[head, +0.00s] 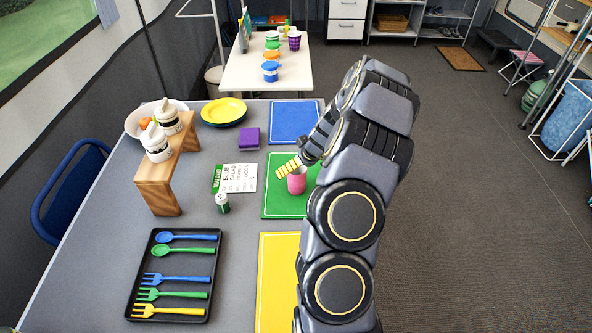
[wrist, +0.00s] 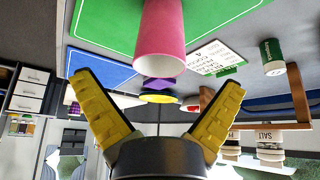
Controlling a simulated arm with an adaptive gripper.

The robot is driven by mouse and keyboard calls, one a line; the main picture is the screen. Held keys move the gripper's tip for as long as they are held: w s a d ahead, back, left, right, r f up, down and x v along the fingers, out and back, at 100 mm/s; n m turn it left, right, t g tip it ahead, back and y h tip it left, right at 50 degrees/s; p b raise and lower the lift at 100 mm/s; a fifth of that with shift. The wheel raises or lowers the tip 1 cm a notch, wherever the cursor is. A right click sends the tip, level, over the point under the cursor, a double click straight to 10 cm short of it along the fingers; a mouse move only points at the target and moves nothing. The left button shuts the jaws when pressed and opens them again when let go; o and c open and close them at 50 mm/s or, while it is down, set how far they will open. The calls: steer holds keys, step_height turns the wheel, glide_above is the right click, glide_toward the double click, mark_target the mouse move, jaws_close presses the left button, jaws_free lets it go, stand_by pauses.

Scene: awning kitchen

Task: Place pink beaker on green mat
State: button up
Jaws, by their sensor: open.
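The pink beaker (head: 297,181) stands upright on the green mat (head: 273,202) in the head view. In the wrist view the same pink beaker (wrist: 161,40) shows at the top middle, with the green mat (wrist: 104,22) around it; that picture is upside down. My gripper (head: 287,167) is at the beaker's upper left side in the head view. In the wrist view my gripper (wrist: 158,92) has its yellow fingers spread wide, with nothing held between them. The beaker is apart from the fingers, beyond their tips. My arm covers the mat's right side.
A blue mat (head: 293,122) and a yellow mat (head: 275,285) lie behind and in front. A card (head: 236,179), a small green can (head: 222,203) and a purple block (head: 249,138) are to the left. A wooden stand (head: 157,187) and black cutlery tray (head: 133,285) are farther left.

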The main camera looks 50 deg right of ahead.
steer(key=d+v, duration=0.1)
steer(key=v, duration=0.5)
steer(key=a+r+n+g+y, duration=0.15)
steer(key=a+r, duration=0.35)
steer(key=a, duration=0.7)
steer(key=a+r+n+g+y, duration=0.15)
steer(key=a+r, duration=0.35)
steer(key=a, duration=0.6)
steer(key=s+a+r+g, duration=0.1)
steer(key=s+a, duration=0.2)
steer(key=s, duration=0.4)
steer(key=s+a+r+g+h, duration=0.1)
steer(key=s+a, duration=0.3)
steer(key=s, duration=0.4)
steer(key=s+a+r+g, duration=0.2)
steer(key=s+a+r, duration=0.1)
steer(key=s, duration=0.5)
steer(key=shift+a+h, duration=0.3)
steer(key=shift+a, duration=0.45)
steer(key=shift+o, duration=0.2)
steer(key=shift+w+r, duration=0.1)
